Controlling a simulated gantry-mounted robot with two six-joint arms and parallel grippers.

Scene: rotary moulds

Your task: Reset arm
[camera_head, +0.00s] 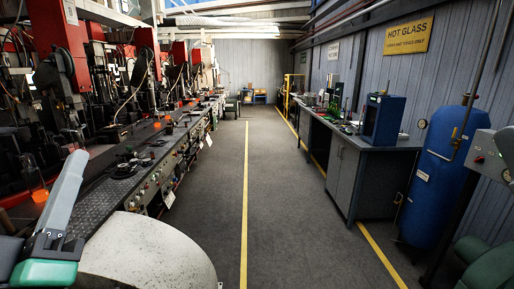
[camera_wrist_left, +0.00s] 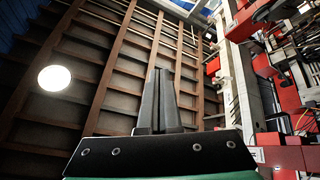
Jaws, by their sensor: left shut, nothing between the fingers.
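My left gripper (camera_head: 72,165) is at the lower left of the head view, with its grey fingers pointing up and a green part below them. In the left wrist view, the two dark fingers of the left gripper (camera_wrist_left: 159,78) stand upright side by side, shut with nothing between them. The left gripper touches nothing that I can see. Behind it in the head view is the row of red-framed moulding machines (camera_head: 150,70). My right gripper does not show in either view.
A long machine bench (camera_head: 150,160) runs along the left, with glowing orange pieces on the machines. A pale rounded surface (camera_head: 150,250) is close in front. A grey workbench (camera_head: 365,165) and a blue tank (camera_head: 435,180) line the right. The middle floor (camera_head: 285,190) is clear.

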